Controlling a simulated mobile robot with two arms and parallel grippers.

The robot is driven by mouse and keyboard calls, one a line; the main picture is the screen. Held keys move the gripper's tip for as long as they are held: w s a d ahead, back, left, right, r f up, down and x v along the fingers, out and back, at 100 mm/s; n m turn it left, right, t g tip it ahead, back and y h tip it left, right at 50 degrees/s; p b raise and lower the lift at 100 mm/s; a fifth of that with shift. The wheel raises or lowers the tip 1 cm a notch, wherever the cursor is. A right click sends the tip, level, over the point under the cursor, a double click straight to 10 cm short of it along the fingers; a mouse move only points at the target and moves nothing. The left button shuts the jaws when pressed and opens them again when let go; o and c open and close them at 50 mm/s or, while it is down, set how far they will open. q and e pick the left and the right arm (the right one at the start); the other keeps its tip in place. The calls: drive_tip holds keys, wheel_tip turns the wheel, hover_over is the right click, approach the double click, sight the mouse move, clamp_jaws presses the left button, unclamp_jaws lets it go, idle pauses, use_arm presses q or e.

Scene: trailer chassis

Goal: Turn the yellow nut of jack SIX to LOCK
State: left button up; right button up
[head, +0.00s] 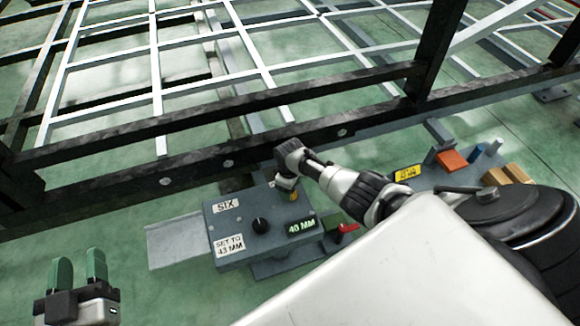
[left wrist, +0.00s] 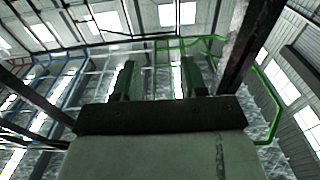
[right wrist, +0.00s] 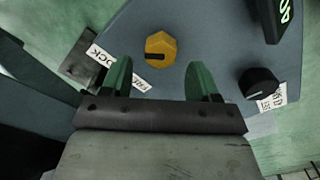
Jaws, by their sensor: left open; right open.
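The jack SIX box (head: 262,228) stands on the floor with a black knob, a "SET TO 43 MM" label and a green display reading 40 MM. Its yellow nut (right wrist: 161,46) is hexagonal with a dark slot, in the right wrist view. My left gripper (head: 80,262) is open and empty, far left of the box.
The black trailer frame rail (head: 200,157) runs across just behind the box. The black knob (right wrist: 259,86) is right of the right gripper. A red-handled part (head: 346,230) sits right of the box.

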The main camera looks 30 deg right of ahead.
wheel_tip(320, 180, up, 4)
drive_tip(key=shift+r+p, duration=0.1)
drive_tip(key=shift+p, duration=1.05)
use_arm(q)
drive_tip(key=s+a+f+g+y+p, duration=0.2)
drive_tip(key=s+a+f+g+y, duration=0.1)
drive_tip(key=s+f+g, duration=0.7)
drive_tip(key=a+f+g, duration=0.1)
drive_tip(key=g, duration=0.1)
drive_tip(key=shift+s+a+n+g+y, duration=0.15)
drive_tip(key=shift+a+n+g+y, duration=0.15)
drive_tip(key=shift+a+n+y, duration=0.1)
use_arm(e)
wheel_tip(320, 180, up, 4)
drive_tip(key=shift+f, duration=0.1)
